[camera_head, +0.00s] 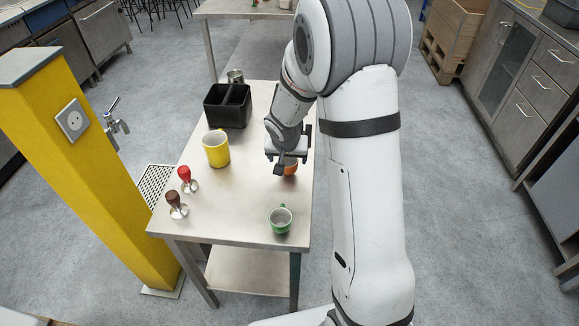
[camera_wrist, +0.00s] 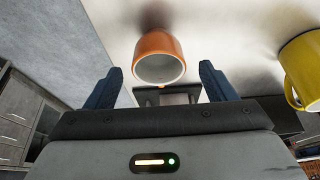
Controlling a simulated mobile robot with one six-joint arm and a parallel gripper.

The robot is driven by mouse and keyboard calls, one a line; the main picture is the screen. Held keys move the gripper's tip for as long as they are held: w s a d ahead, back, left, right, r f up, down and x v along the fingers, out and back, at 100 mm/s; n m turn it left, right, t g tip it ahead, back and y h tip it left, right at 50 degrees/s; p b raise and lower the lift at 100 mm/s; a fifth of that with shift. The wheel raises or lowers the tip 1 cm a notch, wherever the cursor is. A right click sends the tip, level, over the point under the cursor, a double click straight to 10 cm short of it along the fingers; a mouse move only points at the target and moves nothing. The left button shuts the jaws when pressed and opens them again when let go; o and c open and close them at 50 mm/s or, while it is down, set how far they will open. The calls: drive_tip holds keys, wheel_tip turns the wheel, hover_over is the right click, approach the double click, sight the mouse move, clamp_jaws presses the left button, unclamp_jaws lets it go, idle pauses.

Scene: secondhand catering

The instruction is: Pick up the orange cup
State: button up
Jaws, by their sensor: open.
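The orange cup (camera_wrist: 159,47) stands on the metal table, its open rim facing the wrist camera. In the head view only a part of the orange cup (camera_head: 291,169) shows, the rest hidden behind my gripper. My gripper (camera_wrist: 158,88) is open, with one dark blue finger to each side of the cup in the wrist view. The cup appears between and just beyond the fingertips, and I cannot tell whether either finger touches it. In the head view my gripper (camera_head: 281,165) is over the table at the cup.
On the metal table (camera_head: 240,205) stand a yellow mug (camera_head: 216,149) to the left, a green cup (camera_head: 281,219) in front, a red-handled tamper (camera_head: 187,179), a brown-handled tamper (camera_head: 176,205) and a black divided bin (camera_head: 228,106). A yellow pillar (camera_head: 85,170) stands left of the table.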

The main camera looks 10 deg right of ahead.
sight(288, 163)
drive_tip(key=x, duration=0.4)
drive_tip(key=shift+s+d+f, duration=0.1)
drive_tip(key=shift+f, duration=0.05)
drive_tip(key=shift+c, duration=0.3)
drive_tip(key=c, duration=1)
